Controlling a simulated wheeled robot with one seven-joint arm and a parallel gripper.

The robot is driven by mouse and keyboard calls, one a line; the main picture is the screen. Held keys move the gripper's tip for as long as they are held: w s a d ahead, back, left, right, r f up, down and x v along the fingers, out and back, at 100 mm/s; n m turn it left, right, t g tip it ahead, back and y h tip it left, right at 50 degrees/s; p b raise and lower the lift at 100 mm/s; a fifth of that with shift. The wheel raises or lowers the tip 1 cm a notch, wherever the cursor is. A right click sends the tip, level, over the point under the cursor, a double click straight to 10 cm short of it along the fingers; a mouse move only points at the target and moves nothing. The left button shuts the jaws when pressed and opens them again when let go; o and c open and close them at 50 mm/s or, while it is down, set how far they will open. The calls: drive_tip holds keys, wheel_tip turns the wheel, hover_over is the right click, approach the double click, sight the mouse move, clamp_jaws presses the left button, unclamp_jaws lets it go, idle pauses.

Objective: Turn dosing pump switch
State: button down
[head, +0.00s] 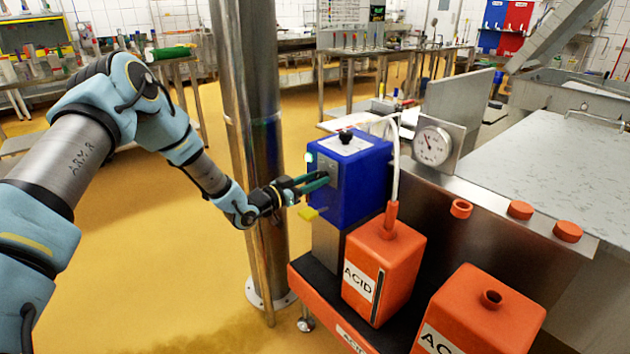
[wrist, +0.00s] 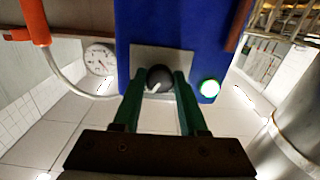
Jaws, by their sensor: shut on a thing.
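The dosing pump is a blue box (head: 362,190) on a grey base, seen at centre right in the head view; its blue body (wrist: 185,30) also fills the top of the wrist view. Its switch is a dark round knob (wrist: 159,77) with a short white mark, on a pale plate. My gripper (head: 318,180) reaches the pump's left face, its green fingers level with the grey plate there. In the wrist view the fingers stand on either side of the knob and are shut on it. In the head view the fingers hide the switch.
A lit greenish-white lamp (wrist: 209,88) is beside the switch. A black knob (head: 345,135) tops the pump, and a yellow piece (head: 308,214) sticks out below my gripper. Orange acid containers (head: 384,265) stand to the right. A steel column (head: 250,110) rises close behind my forearm.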

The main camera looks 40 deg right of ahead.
drive_tip(key=n+b, duration=0.4)
drive_tip(key=n, duration=0.7)
drive_tip(key=shift+s+n, duration=0.1)
drive_tip(key=shift+n, duration=0.2)
drive_tip(key=shift+b, duration=0.3)
drive_tip(key=shift+c, duration=2.3)
unclamp_jaws()
drive_tip(key=a+b, duration=0.1)
drive_tip(key=a, duration=1)
drive_tip(key=shift+w, duration=0.35)
